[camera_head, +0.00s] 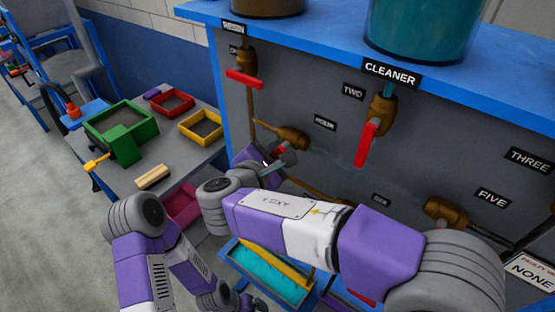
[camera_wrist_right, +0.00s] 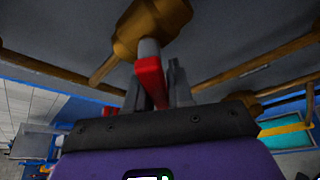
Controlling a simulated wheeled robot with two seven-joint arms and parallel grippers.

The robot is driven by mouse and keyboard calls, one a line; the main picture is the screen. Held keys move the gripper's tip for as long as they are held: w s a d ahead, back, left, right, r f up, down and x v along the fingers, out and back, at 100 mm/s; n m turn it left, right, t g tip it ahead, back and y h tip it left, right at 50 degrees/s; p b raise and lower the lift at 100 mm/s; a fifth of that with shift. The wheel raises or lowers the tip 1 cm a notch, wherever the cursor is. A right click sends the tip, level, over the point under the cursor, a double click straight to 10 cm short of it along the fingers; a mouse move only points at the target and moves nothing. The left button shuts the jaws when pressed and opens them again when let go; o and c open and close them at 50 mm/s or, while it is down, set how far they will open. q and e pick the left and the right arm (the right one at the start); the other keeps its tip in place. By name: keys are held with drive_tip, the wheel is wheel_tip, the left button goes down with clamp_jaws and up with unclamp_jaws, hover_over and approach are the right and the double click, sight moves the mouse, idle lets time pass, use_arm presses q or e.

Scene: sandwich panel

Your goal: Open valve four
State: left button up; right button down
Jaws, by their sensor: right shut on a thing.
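A brown valve body (camera_head: 291,138) sits on the grey panel beside a small label (camera_head: 325,124) that is hard to read; I take it for valve four. My right gripper (camera_head: 280,163) is just below this valve, partly hidden by my right forearm. In the right wrist view, the brown valve body (camera_wrist_right: 150,25) is close above, and its red handle (camera_wrist_right: 150,80) lies between the fingers of the right gripper (camera_wrist_right: 165,85), which is shut on it. The left arm is low at the bottom left; its gripper is too hidden to judge.
Other valves with red handles are on the panel: one upper left (camera_head: 245,78) and one under label TWO (camera_head: 368,143). A valve near FIVE (camera_head: 445,212) is at right. A side table holds green (camera_head: 122,125), red and yellow bins. A teal tray (camera_head: 265,275) is below.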

idle(0.4)
drive_tip(key=c, duration=1.1)
unclamp_jaws()
drive_tip(key=v, duration=0.7)
drive_tip(key=shift+s+a+r, duration=0.1)
drive_tip(key=shift+s, duration=0.2)
